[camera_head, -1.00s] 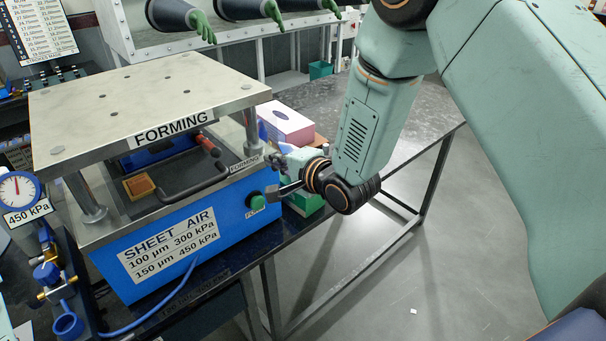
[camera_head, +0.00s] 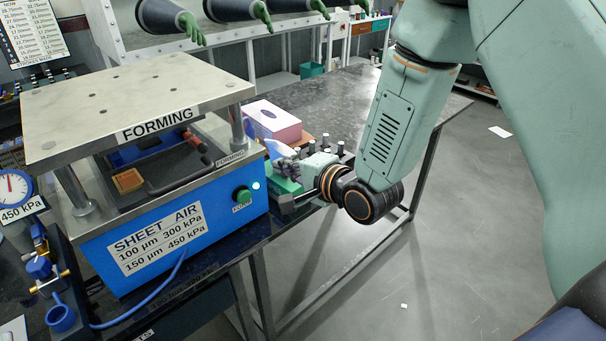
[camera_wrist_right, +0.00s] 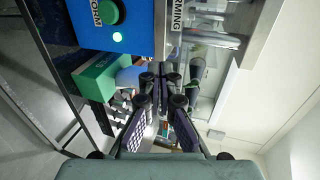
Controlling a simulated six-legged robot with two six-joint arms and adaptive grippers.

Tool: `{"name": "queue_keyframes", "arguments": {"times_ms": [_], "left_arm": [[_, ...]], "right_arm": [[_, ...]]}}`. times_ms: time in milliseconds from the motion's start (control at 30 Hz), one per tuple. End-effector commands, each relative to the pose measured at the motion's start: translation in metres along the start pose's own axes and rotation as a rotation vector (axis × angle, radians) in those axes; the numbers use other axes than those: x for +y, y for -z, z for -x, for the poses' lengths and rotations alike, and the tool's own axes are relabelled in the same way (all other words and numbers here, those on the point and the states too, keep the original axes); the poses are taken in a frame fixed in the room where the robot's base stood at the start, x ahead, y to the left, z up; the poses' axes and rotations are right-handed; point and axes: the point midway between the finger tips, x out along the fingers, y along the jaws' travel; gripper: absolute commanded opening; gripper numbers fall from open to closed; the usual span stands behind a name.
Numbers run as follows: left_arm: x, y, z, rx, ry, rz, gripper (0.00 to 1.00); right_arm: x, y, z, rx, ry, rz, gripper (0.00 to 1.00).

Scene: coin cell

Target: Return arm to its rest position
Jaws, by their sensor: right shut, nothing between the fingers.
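My right arm (camera_head: 395,125) comes in from the upper right in the head view and bends down to its dark wrist. My right gripper (camera_head: 284,203) points left, close to the front right corner of the blue forming press (camera_head: 215,240). In the right wrist view my right gripper (camera_wrist_right: 160,72) has its fingers together with nothing between them. The press stands beyond the fingertips there, with its green button (camera_wrist_right: 110,12) at the top left. My left gripper does not show.
A green box (camera_head: 286,184), a pink-and-white tissue box (camera_head: 272,122) and several small dark posts stand on the dark table (camera_head: 330,95) behind the wrist. A pressure gauge (camera_head: 14,188) and blue hose (camera_head: 150,305) are at the left. Open floor lies to the right.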

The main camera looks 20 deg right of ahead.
Motion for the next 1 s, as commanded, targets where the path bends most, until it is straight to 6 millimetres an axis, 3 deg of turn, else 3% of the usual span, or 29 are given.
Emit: {"name": "queue_keyframes", "arguments": {"times_ms": [100, 300, 700, 867, 967, 1000], "left_arm": [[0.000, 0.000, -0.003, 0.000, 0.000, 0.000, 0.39], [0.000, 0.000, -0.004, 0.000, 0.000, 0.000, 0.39], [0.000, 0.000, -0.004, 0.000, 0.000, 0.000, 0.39], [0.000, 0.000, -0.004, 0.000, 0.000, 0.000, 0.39], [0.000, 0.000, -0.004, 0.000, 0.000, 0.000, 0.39], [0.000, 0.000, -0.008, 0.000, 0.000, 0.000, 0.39]], "right_arm": [[-0.001, 0.001, 0.021, 0.002, 0.003, -0.005, 0.00], [-0.001, 0.001, 0.044, 0.002, 0.003, -0.002, 0.00], [0.000, -0.001, 0.056, -0.001, 0.001, 0.022, 0.00], [0.011, 0.001, 0.057, 0.007, -0.050, 0.205, 0.00], [0.029, 0.005, 0.060, 0.014, -0.133, 0.383, 0.00], [0.045, 0.005, 0.061, 0.008, -0.180, 0.455, 0.00]]}}
